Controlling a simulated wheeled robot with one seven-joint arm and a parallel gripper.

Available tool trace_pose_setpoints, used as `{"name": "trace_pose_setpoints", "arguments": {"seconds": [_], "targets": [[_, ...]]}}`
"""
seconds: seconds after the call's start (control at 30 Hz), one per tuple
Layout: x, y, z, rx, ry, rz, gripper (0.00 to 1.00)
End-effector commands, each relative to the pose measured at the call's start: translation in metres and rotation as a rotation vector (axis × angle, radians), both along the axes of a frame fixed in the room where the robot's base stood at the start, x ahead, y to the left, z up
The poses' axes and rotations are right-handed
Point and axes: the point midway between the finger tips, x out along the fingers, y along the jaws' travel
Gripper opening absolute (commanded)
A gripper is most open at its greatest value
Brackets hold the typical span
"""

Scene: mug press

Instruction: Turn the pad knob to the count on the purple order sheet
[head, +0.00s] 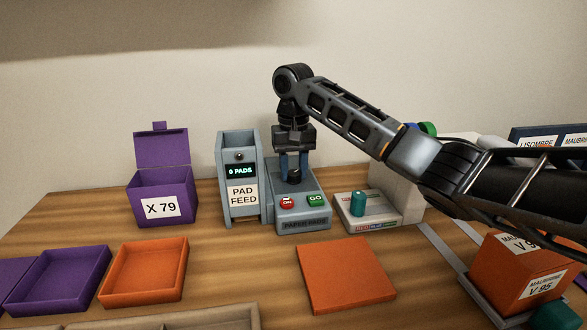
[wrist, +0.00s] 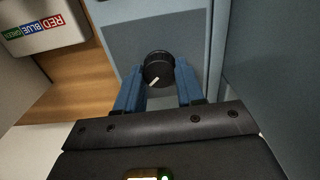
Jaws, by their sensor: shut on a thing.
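The black pad knob (head: 294,177) stands on the grey panel with the red ON and green GO buttons. My gripper (head: 293,163) reaches down over it from above. In the wrist view my blue fingers (wrist: 158,75) are shut on the sides of the knob (wrist: 158,66), and its white pointer mark points to the lower left of that picture. The pad feed (head: 239,175) stands left of the panel, and its display (head: 239,171) reads 0 PADS. I cannot make out a purple order sheet or its count in either view.
A purple box labelled X 79 (head: 161,197) stands open at left. Purple (head: 62,308) and orange (head: 148,298) trays lie in front. An orange slab (head: 346,306) is at front centre. A device with a teal cylinder (head: 358,204) is right of the panel. An orange box (head: 508,268) stands at right.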

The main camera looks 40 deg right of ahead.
Motion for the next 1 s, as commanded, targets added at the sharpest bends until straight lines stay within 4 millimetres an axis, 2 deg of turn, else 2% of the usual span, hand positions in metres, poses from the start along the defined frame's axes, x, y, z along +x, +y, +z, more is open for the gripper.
{"name": "trace_pose_setpoints", "arguments": {"seconds": [0.03, 0.2, 0.57, 1.0], "targets": [[-0.0001, -0.0001, 0.0002, 0.0, 0.0, 0.0, 0.21], [-0.0001, -0.0001, 0.0002, 0.0, 0.0, 0.0, 0.07], [-0.0002, 0.0004, 0.003, 0.001, 0.002, 0.071, 0.07], [-0.0004, 0.0014, 0.0048, 0.003, 0.003, 0.43, 0.07]]}}
